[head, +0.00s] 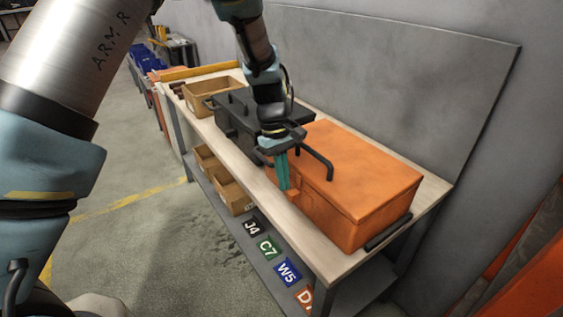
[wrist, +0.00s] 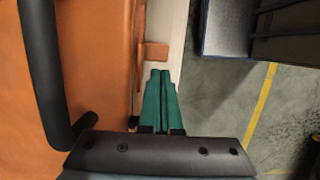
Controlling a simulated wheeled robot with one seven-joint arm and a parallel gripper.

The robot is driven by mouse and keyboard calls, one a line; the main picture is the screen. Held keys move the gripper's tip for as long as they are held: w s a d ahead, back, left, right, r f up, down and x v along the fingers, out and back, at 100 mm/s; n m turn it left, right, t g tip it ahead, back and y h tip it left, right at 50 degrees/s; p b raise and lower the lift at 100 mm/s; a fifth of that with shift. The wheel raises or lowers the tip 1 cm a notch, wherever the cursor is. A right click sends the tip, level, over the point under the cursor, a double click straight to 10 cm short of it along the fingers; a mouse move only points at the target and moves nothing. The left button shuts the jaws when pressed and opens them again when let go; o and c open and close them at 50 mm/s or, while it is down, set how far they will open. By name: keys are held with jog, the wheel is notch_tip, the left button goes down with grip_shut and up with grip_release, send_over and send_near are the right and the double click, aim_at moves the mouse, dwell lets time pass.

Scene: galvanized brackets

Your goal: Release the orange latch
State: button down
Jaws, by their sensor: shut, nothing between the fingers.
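The orange box (head: 365,175) stands on the workbench with its lid down. The orange latch (head: 293,194) is a small tab on the box's front side; in the wrist view it is an orange block (wrist: 155,51) sticking out from the box edge. My gripper (head: 284,187) points down at the front of the box, its teal fingers together with nothing between them. In the wrist view the fingertips (wrist: 160,73) are just below the latch in the picture. I cannot tell whether they touch it. The fingers hide part of the box's front in the head view.
A black bar handle (head: 320,160) rises close to my gripper. A dark case (head: 233,122) and a cardboard bin (head: 207,97) stand farther along the workbench (head: 322,252). Labelled plates lie on the lower shelf. A grey panel rises behind. The floor in front is clear.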

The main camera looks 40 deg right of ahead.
aim_at(293, 195)
jog(key=shift+s+f, duration=0.1)
jog(key=shift+f, duration=0.25)
jog(key=shift+s+a, duration=0.1)
jog(key=shift+s, duration=1.9)
jog(key=shift+r, duration=0.1)
jog(key=p+v, duration=0.8)
jog(key=v, duration=0.1)
jog(key=shift+w+r, duration=0.15)
jog(key=shift+r, duration=0.25)
jog(key=shift+w, duration=0.1)
